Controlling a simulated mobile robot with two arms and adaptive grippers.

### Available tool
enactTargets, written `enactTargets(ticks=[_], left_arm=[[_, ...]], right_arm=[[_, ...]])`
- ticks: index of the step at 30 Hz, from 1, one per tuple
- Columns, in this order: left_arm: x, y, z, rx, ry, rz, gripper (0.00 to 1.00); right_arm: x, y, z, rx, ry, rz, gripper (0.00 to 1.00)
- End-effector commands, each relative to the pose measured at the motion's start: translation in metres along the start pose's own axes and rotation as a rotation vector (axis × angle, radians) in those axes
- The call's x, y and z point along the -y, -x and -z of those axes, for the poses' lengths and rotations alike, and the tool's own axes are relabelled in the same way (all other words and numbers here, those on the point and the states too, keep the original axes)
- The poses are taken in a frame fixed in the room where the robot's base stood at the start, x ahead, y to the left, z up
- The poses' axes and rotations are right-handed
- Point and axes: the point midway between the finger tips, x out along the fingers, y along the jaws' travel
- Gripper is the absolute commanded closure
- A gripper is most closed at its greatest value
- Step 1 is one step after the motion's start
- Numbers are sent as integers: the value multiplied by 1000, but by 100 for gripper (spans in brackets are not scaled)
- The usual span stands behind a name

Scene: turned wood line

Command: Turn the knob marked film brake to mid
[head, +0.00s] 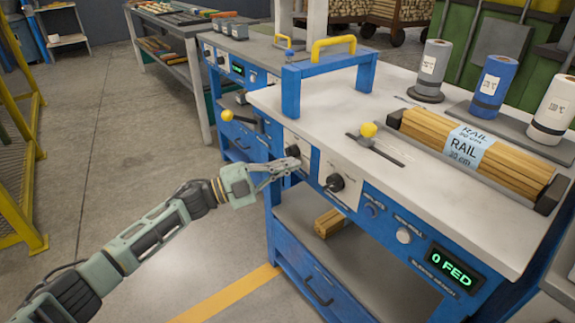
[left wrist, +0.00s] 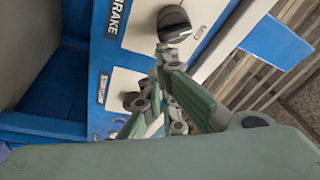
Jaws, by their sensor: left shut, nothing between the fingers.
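The film brake knob (head: 293,151) is dark and round, on a pale plate at the left of the blue machine front. In the left wrist view the knob (left wrist: 174,23) shows at the top, beside a label reading BRAKE (left wrist: 117,17). A light mark crosses its edge; I cannot read its setting. My left gripper (head: 294,163) is shut and empty, its tips right at this knob. In the left wrist view the closed fingertips (left wrist: 160,50) are just below the knob; I cannot tell whether they touch. My right gripper is not in view.
A second dark knob (head: 334,182) sits close to the right. Nearby are a yellow-tipped lever (head: 368,131), a white round button (head: 403,235) and a display (head: 455,266) reading 0 FED. A blue guard frame (head: 291,90) stands above. Open floor (head: 110,150) lies left.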

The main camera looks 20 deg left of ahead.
Motion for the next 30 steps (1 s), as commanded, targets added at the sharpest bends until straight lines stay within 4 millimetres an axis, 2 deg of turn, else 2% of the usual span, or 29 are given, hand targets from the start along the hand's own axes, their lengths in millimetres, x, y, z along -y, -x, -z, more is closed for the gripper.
enactTargets(ticks=[30], left_arm=[[-9, 2, -7, 2, -247, -86, 100]], right_arm=[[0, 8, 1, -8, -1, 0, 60]])
